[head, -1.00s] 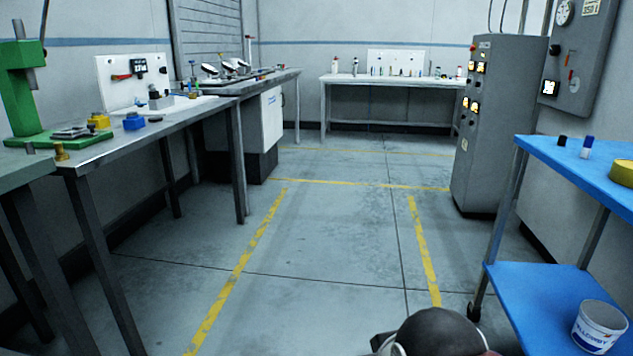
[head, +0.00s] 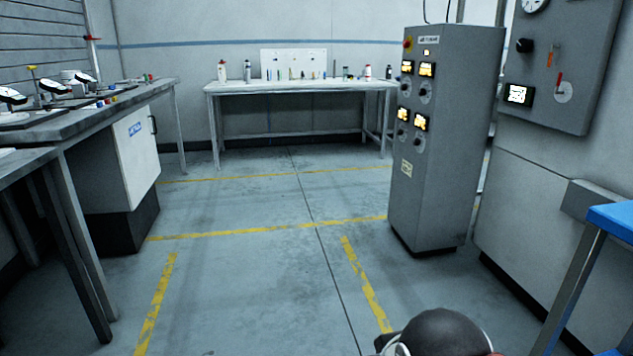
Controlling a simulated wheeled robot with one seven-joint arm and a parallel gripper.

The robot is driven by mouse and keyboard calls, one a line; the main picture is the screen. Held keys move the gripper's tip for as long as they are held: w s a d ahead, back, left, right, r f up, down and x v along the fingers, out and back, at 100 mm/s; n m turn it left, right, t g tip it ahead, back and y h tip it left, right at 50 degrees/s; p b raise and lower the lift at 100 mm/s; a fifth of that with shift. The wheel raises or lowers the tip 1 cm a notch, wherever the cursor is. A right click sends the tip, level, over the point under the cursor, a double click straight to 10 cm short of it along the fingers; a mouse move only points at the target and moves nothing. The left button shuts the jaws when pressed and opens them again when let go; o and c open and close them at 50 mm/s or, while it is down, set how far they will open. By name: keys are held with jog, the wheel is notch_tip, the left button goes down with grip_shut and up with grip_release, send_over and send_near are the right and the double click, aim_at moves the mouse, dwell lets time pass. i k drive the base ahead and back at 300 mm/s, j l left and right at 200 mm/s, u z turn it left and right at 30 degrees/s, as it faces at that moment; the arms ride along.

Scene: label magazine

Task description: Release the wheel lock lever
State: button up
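No part that I can make out as the wheel lock lever shows in the head view. A grey wall panel (head: 560,65) at the upper right carries small red-handled levers (head: 559,82), a black knob, a gauge and a lit display; I cannot tell whether any of these is the lever. My gripper is not in view. Only a dark rounded part of my own arm shows at the bottom edge, right of centre.
A grey control cabinet (head: 445,150) stands right of centre. A blue-topped cart (head: 612,222) is at the right edge. Workbenches (head: 95,105) line the left, and a table (head: 300,88) stands at the back. The yellow-marked floor (head: 255,275) between is clear.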

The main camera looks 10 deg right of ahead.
aim_at(550, 60)
jog(key=i+z, duration=0.35)
jog(key=i, duration=0.2)
jog(key=i+j+z, duration=0.1)
jog(key=i+z, duration=0.3)
jog(key=i, duration=0.2)
jog(key=i+j+z, duration=0.35)
jog(key=i, duration=0.2)
jog(key=i+l+z, duration=0.25)
jog(key=i+z, duration=0.6)
jog(key=i, duration=0.15)
